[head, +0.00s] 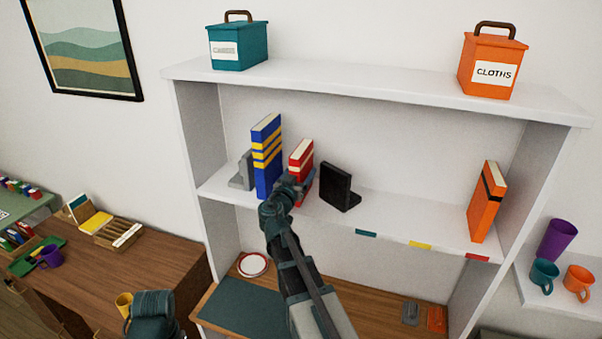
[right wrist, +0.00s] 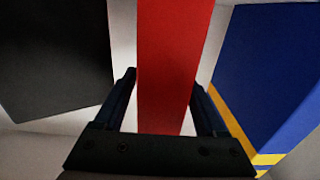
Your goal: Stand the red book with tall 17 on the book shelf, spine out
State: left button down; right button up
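The red book (head: 301,157) stands upright on the shelf's upper board, just right of a tall blue book with yellow bands (head: 267,158). My right gripper (head: 294,186) is at the front of the red book. In the right wrist view its fingers (right wrist: 165,90) lie on either side of the red spine (right wrist: 175,55); whether they press on it I cannot tell. The blue book (right wrist: 268,65) is at the right there. The book shelf (head: 420,212) is white. My left gripper is not clearly in view; a dark part of me shows at the bottom left.
A grey bookend (head: 243,172) stands left of the blue book. A black bookend (head: 337,187) stands close right of the red book; free board lies beyond it. An orange book (head: 487,202) leans at the right. Teal (head: 238,47) and orange (head: 490,65) canisters stand on top.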

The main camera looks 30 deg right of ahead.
jog(key=v, duration=1.3)
jog(key=shift+s+a, duration=0.2)
jog(key=shift+a, duration=0.1)
jog(key=shift+f, duration=0.15)
jog(key=s+a+f+n+g+y+b, duration=0.2)
jog(key=a+f+b, duration=0.2)
jog(key=f, duration=0.5)
jog(key=s+a+f+n+g+y+b, duration=0.1)
jog(key=s+a+f+g+y+b, duration=0.15)
jog(key=f, duration=0.55)
jog(key=s+a+f+n+g+y+b, duration=0.25)
jog(key=a+f+b, duration=0.2)
jog(key=f, duration=0.45)
jog(key=s+a+f+n+g+y+b, duration=0.2)
jog(key=s+a+f+n+b, duration=0.1)
jog(key=s+a+f+n, duration=0.1)
jog(key=s+a+f+n+g+y+b, duration=0.3)
jog(key=s+a+f, duration=0.4)
jog(key=a, duration=0.4)
jog(key=shift+s+a+f+n, duration=0.3)
jog(key=shift+f+n, duration=0.25)
jog(key=shift+f, duration=0.3)
